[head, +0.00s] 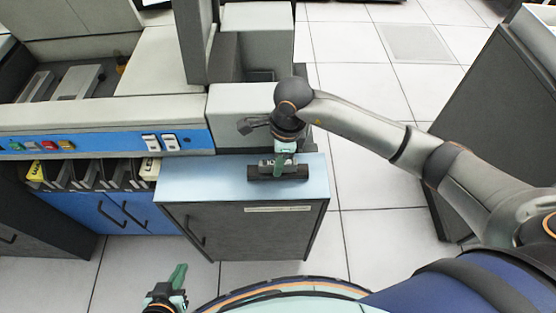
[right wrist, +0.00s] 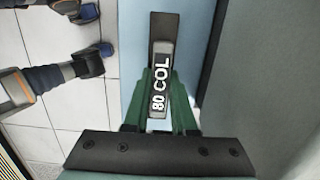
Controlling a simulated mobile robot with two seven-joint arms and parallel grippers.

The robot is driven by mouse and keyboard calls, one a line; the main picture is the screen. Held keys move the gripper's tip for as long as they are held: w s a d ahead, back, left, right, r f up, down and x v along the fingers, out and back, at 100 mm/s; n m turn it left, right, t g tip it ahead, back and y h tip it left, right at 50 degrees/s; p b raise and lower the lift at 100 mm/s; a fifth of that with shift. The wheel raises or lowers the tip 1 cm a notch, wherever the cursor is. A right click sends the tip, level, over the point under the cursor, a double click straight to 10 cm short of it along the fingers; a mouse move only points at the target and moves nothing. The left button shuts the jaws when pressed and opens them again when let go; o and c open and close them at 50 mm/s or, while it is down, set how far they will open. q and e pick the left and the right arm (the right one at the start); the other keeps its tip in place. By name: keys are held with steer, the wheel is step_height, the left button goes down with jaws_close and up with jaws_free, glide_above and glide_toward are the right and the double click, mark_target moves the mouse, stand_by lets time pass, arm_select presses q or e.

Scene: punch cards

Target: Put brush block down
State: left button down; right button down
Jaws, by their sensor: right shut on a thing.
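The brush block (head: 263,172) is a dark, narrow bar with a grey upper part. In the right wrist view the block (right wrist: 161,70) bears the white text "80 COL". My right gripper (head: 287,168) is shut on it, with green fingers on either side of its middle. The block is at the light blue top (head: 190,178) of a low dark cabinet, near its back right part. I cannot tell whether it touches that top or hovers just above. My left gripper (head: 177,278) is low in the head view, away from the block, and its jaw opening cannot be made out.
The machine's blue panel (head: 100,141) with buttons and switches stands left of the cabinet top. Dark card slots (head: 105,175) lie below it. A grey housing (head: 236,117) rises directly behind the cabinet top. A dark cabinet (head: 500,100) stands at the right. Tiled floor lies between.

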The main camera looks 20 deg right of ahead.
steer(key=shift+f, duration=0.2)
steer(key=c, duration=0.7)
jaws_free()
steer(key=shift+r, duration=0.1)
steer(key=r, duration=0.4)
steer(key=d+r, duration=0.1)
steer(key=r, duration=0.7)
steer(key=shift+s+d+r, duration=0.1)
steer(key=shift+s+d, duration=0.05)
steer(key=shift+s, duration=0.1)
